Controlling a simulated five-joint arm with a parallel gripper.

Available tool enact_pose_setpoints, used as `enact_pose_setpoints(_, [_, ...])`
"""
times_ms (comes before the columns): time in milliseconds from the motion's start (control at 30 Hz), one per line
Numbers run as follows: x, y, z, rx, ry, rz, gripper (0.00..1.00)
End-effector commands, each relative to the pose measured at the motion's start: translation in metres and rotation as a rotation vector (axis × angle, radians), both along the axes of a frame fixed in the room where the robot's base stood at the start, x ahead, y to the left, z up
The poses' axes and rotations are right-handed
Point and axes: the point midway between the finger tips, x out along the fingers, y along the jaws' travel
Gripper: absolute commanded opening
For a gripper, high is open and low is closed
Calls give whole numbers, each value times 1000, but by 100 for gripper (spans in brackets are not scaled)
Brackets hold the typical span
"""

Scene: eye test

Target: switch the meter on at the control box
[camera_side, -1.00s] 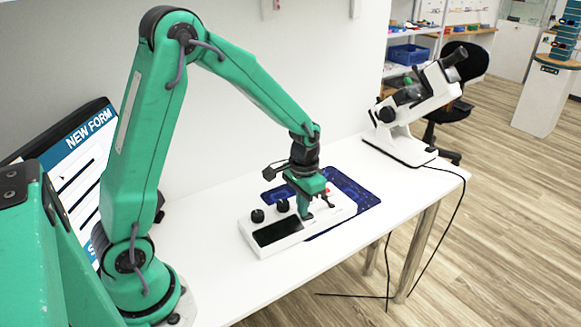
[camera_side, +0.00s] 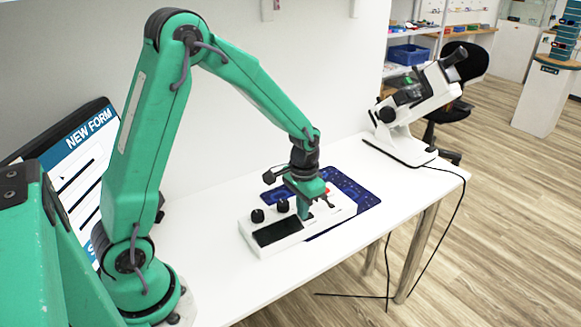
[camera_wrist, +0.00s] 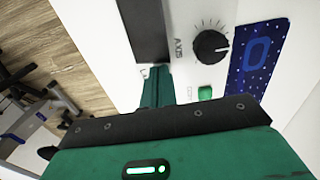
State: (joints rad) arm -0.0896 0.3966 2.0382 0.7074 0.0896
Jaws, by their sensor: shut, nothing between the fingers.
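The control box (camera_side: 268,245) is a white panel lying on the table, with a dark display (camera_side: 279,232) and two black knobs. My gripper (camera_side: 304,213) is shut and empty, pointing down at the right part of the box. Whether the tips touch it, I cannot tell. A small red part (camera_side: 327,191) shows just right of my gripper. In the wrist view, a green button (camera_wrist: 205,93) with a partly hidden label sits right of my fingers, below a knob (camera_wrist: 210,46) marked AXIS. The white meter (camera_side: 415,97) stands at the table's far right end.
A dark blue patterned mat (camera_side: 362,196) lies behind and right of the box. The white table (camera_side: 225,275) is clear in front of the box. A cable (camera_side: 462,215) hangs from the meter over the table's right edge. A sign stands at the left.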

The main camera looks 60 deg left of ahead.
Motion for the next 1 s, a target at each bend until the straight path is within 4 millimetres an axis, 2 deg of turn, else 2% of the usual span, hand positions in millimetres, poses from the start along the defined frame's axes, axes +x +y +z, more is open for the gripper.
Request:
enact_pose_setpoints(367, [1,0,2,0,-2,0,0])
enact_pose_setpoints(1000, [1,0,38,0,-3,0,0])
